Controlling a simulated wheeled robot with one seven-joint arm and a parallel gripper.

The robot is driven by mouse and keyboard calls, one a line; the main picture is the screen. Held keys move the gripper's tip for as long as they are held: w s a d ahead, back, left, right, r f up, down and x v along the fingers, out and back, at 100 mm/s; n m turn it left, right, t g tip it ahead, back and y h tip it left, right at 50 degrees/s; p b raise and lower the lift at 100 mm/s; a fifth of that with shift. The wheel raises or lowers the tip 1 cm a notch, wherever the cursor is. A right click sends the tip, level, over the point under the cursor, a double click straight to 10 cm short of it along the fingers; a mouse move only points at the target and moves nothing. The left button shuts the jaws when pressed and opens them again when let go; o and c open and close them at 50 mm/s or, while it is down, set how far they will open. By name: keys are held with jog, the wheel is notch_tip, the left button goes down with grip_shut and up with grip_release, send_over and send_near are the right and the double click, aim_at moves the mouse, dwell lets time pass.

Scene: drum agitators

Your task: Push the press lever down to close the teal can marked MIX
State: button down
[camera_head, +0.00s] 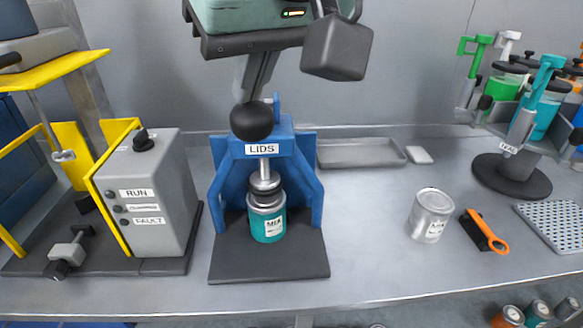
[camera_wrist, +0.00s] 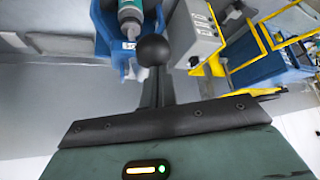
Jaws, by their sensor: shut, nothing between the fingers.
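The teal can marked MIX (camera_head: 268,226) stands upright on the dark base of the blue press (camera_head: 222,178), under the press head (camera_head: 265,184). Whether a lid sits on the can is hard to tell. The lever's black ball knob (camera_head: 252,121) is raised in front of the LIDS label's top beam. My gripper (camera_head: 246,98) is shut and empty, pointing down, its fingertips right at the top of the knob; I cannot tell whether they touch. In the wrist view the knob (camera_wrist: 153,50) is just beyond the fingertips (camera_wrist: 156,70), with the teal can (camera_wrist: 130,16) behind it.
A grey control box (camera_head: 160,195) with a yellow frame stands left of the press. To the right are a flat tray (camera_head: 358,153), a silver can (camera_head: 431,215), an orange-handled tool (camera_head: 486,232) and a clamp carousel (camera_head: 512,176). The bench between press and silver can is clear.

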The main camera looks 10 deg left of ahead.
jog(key=shift+w+r+p, duration=0.1)
jog(key=shift+r+p, duration=0.3)
jog(key=shift+r, duration=0.4)
jog(key=shift+w+a+r+p, duration=0.1)
jog(key=shift+w+r+p, duration=0.15)
jog(key=shift+r+p, duration=0.35)
jog(key=shift+w+a+r+p, duration=0.1)
jog(key=shift+w+r+p, duration=0.1)
jog(key=shift+r+p, duration=0.4)
jog(key=shift+w+r+p, duration=0.25)
jog(key=shift+r+p, duration=0.2)
jog(key=shift+r, duration=0.2)
notch_tip(320, 180, up, 7)
jog(key=p, duration=0.5)
jog(key=s+d+f+g+h+b, duration=0.1)
jog(key=s+d+f+b, duration=0.1)
jog(key=d+f, duration=0.6)
jog(key=s+d+f+g+h+b, duration=0.1)
jog(key=d+f, duration=0.6)
jog(key=f, duration=0.7)
jog(key=s+d+f+m+g+h+b, duration=0.1)
jog(key=s+d+f+g+h+b, duration=0.1)
jog(key=s+d+f+b, duration=0.2)
jog(key=s+d+f, duration=0.2)
jog(key=d+f, duration=0.2)
jog(key=f, duration=0.2)
jog(key=shift+d+f+g+b, duration=0.3)
jog(key=shift+f+g+b, duration=0.05)
jog(key=shift+f+g, duration=0.05)
